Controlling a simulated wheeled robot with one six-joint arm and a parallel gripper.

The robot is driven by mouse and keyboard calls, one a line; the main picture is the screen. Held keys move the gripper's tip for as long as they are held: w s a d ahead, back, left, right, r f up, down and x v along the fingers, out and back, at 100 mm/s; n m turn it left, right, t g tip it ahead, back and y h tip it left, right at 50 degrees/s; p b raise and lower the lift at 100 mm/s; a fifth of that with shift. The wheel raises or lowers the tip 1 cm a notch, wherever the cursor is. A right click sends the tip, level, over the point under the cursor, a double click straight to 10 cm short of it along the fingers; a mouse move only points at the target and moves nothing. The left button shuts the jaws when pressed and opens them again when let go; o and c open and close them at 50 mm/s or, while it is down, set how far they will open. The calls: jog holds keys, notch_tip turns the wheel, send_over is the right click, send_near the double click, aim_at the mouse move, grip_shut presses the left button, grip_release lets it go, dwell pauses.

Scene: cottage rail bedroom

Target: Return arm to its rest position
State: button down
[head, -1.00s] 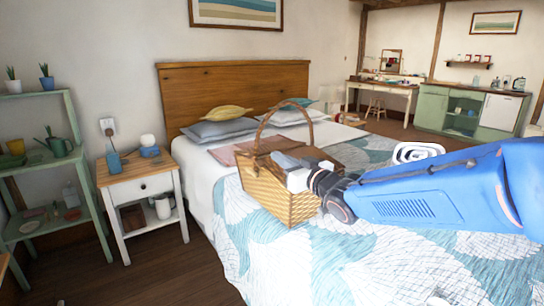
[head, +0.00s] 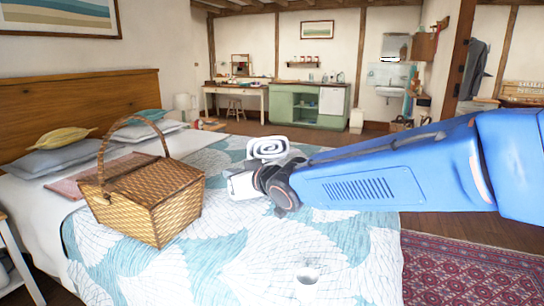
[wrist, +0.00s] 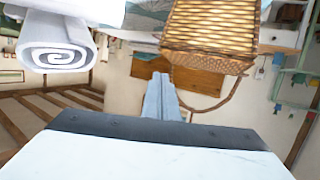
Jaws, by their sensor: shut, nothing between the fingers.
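My blue arm reaches in from the right of the head view, over the bed. My gripper (head: 240,185) is at its end, to the right of the wicker basket and apart from it in the picture. In the wrist view its two grey fingers (wrist: 160,97) are together with nothing between them.
The wicker basket (head: 150,208) with a tall handle stands on the bed (head: 330,245); it also shows in the wrist view (wrist: 212,32). A rolled white towel (head: 267,147) lies behind my gripper. A patterned rug (head: 470,270) lies right of the bed. A green cabinet (head: 290,105) stands far back.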

jog(key=s+d+f+m+g+h, duration=0.1)
jog(key=s+d+f+m+h, duration=0.15)
jog(key=d, duration=0.75)
jog(key=s+d+f+m+h, duration=0.1)
jog(key=s+d+f+h, duration=0.2)
jog(key=d, duration=0.6)
jog(key=s+d+f+m+g+h, duration=0.15)
jog(key=s+d, duration=0.25)
jog(key=d, duration=0.6)
jog(key=s+d+f+m+g+h, duration=0.1)
jog(key=s+d+f, duration=0.2)
jog(key=s, duration=0.4)
jog(key=s+d+f+m+g, duration=0.1)
jog(key=s+d+f, duration=0.2)
jog(key=s, duration=0.4)
jog(key=s+d+f+m+g+h, duration=0.1)
jog(key=s+d+f, duration=0.3)
jog(key=s, duration=0.4)
jog(key=shift+d+g+h, duration=0.3)
jog(key=shift+d+g, duration=0.25)
jog(key=shift+d, duration=0.25)
jog(key=shift+r, duration=0.1)
